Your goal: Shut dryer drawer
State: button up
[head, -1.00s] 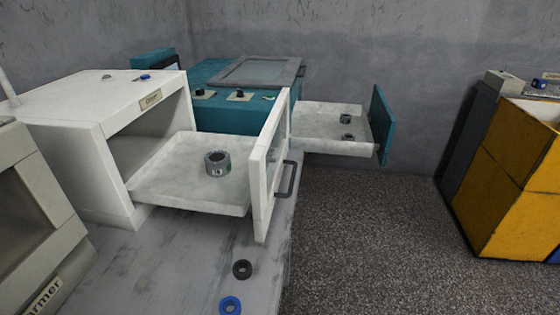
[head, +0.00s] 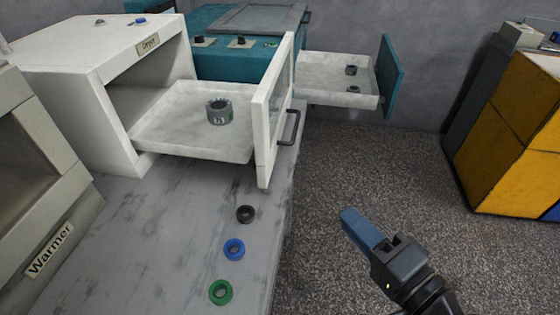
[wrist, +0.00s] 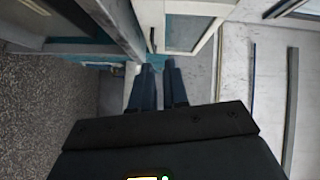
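The white dryer (head: 112,95) stands on the left of the bench, with its name label above the opening. Its drawer (head: 180,142) is pulled far out toward the right. The drawer's white front panel (head: 266,125) is upright and carries a dark handle (head: 289,128). A grey ring-shaped part (head: 218,111) sits in the drawer. My gripper (head: 348,214) is to the lower right of the handle, apart from it, over the floor side. In the wrist view its two blue fingers (wrist: 158,66) show a narrow gap with nothing between them.
A teal machine (head: 235,55) behind has its own drawer (head: 328,85) out, holding two small dark rings. A warmer (head: 40,150) stands front left. Black (head: 245,214), blue (head: 234,249) and green (head: 220,292) rings lie on the bench. A yellow cabinet (head: 510,140) stands right; floor between is open.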

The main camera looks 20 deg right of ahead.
jog(key=shift+m+t+y, duration=0.3)
jog(key=shift+m+y, duration=0.4)
jog(key=shift+m, duration=0.1)
jog(key=w+r, duration=0.1)
jog(key=w+a, duration=0.1)
jog(key=w, duration=0.1)
jog(key=w+r, duration=0.1)
jog(key=shift+w+a+r, duration=0.15)
jog(key=shift+a+r, duration=0.1)
jog(key=shift+r, duration=0.05)
grip_shut()
jog(key=p, duration=0.3)
send_near(267, 150)
jog(key=w+d, duration=0.2)
jog(key=w, duration=0.1)
jog(key=shift+w+a+p, duration=0.45)
jog(key=shift+w+a, duration=0.15)
jog(key=shift+a, duration=0.3)
jog(key=shift+w+a+p, duration=0.45)
jog(key=shift+w+a, duration=0.15)
jog(key=shift+a, duration=0.3)
